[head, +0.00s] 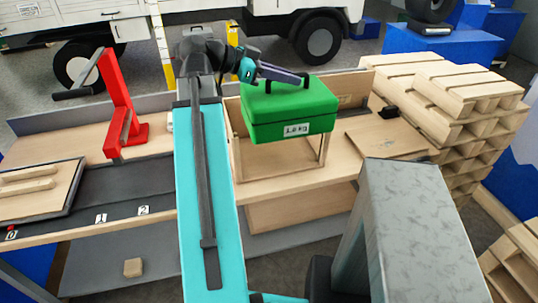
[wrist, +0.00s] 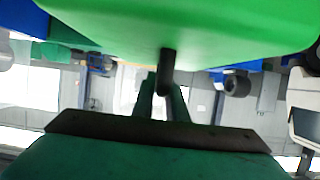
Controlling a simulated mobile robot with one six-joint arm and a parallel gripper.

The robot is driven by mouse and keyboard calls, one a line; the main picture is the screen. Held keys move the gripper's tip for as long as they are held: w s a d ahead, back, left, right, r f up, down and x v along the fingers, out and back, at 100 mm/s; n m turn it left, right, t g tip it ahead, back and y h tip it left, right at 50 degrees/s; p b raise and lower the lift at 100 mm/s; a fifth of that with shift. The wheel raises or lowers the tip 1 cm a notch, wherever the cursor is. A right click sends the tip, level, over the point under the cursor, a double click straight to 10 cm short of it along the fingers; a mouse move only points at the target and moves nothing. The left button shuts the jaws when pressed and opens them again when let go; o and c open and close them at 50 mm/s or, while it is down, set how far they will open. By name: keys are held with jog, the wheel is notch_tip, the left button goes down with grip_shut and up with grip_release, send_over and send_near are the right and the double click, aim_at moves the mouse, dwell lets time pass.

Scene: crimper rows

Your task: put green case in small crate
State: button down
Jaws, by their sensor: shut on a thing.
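The green case (head: 288,108) has a white label on its front and is held in the air over the bench in the head view. It also fills the top of the wrist view (wrist: 190,22), with a dark handle in the middle. My gripper (head: 300,78) reaches the case's top from the left and is shut on its handle; its fingers (wrist: 163,95) meet at the handle in the wrist view. A wooden crate (head: 325,155) with an open front stands on the bench directly below the case. The case hides part of the crate's inside and back.
A red press with a lever (head: 118,100) stands on the bench at left. Beside it lie a dark mat with numbers (head: 125,195) and a tray (head: 72,190). A wooden board (head: 385,138) lies right of the crate. Stacked pallets (head: 460,95) stand at far right.

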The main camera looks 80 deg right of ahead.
notch_tip(320, 180, down, 15)
jog(key=b, duration=0.5)
jog(key=shift+w+d, duration=0.1)
jog(key=shift+d, duration=0.05)
jog(key=shift+w+d+p, duration=0.25)
jog(key=shift+w+d, duration=0.1)
jog(key=shift+d, duration=0.45)
jog(key=shift+w+d+p, duration=0.2)
jog(key=shift+w+d, duration=0.1)
jog(key=shift+d, duration=0.5)
jog(key=w+d+f+p, duration=0.1)
jog(key=w+d+p, duration=0.2)
jog(key=d, duration=0.8)
jog(key=shift+w+d+f, duration=0.15)
jog(key=shift+w+f, duration=0.05)
jog(key=shift+w, duration=0.7)
jog(key=shift+f, duration=0.15)
jog(key=shift+f+p, duration=0.75)
jog(key=shift+f, duration=0.85)
jog(key=shift+f+b, duration=0.65)
jog(key=shift+b, duration=0.15)
